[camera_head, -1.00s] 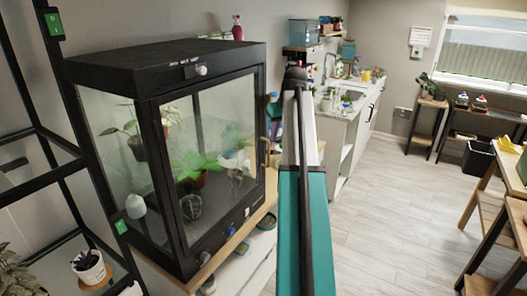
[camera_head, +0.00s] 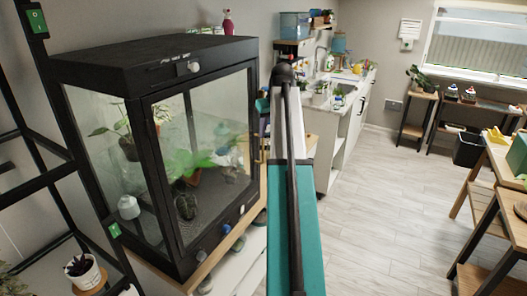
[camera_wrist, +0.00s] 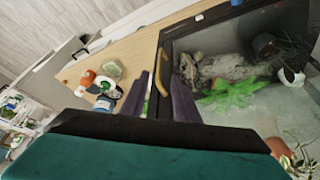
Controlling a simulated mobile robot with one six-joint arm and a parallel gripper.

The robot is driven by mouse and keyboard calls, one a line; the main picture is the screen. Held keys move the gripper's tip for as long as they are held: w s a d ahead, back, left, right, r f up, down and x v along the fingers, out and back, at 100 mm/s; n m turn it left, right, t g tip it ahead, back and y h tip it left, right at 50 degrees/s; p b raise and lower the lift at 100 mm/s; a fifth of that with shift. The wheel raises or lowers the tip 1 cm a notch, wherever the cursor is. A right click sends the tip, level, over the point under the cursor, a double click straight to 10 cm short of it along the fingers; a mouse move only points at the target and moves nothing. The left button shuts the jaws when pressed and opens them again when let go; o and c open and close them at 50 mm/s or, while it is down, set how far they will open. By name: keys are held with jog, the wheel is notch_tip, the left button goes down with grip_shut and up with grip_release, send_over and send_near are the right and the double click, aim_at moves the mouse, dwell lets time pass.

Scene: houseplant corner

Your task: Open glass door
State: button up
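The glass door (camera_head: 205,130) is the black-framed front of the terrarium cabinet (camera_head: 150,62), and it looks closed. Its curved tan handle (camera_head: 259,148) is at the door's right edge, partly beside my arm. In the wrist view the glass door (camera_wrist: 235,60) fills the upper right, with the handle (camera_wrist: 162,72) along its near-side edge. My gripper (camera_wrist: 161,78) is open, its two dark purple fingers apart. The handle shows in the gap between the fingertips; contact is not visible. In the head view my gripper is hidden behind my arm.
Plants and a green leaf cluster (camera_head: 190,160) are inside the cabinet. A wooden shelf top (camera_wrist: 110,62) with small pots and bottles lies beside the door. A black rack (camera_head: 40,180) stands at left. Open floor (camera_head: 375,220) lies to the right.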

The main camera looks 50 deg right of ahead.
aim_at(263, 149)
jog(key=shift+p+x, duration=1.8)
jog(key=shift+x, duration=4.55)
grip_shut()
